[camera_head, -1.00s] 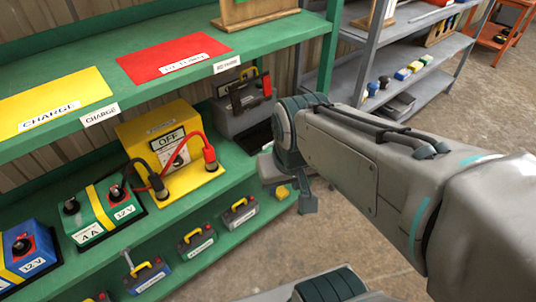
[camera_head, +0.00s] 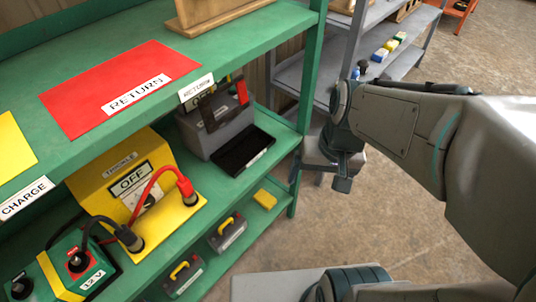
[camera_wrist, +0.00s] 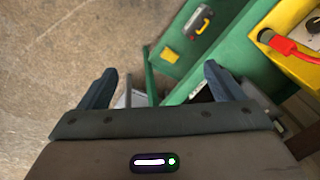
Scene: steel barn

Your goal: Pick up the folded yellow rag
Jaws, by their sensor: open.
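The green rack's right post (camera_head: 309,75) stands between upper and lower shelves. On the middle shelf are a yellow charger box (camera_head: 112,182) with cables and a grey battery box (camera_head: 213,130) with a black tray (camera_head: 243,149). A grey rack (camera_head: 345,45) stands behind. Concrete floor is clear at right.

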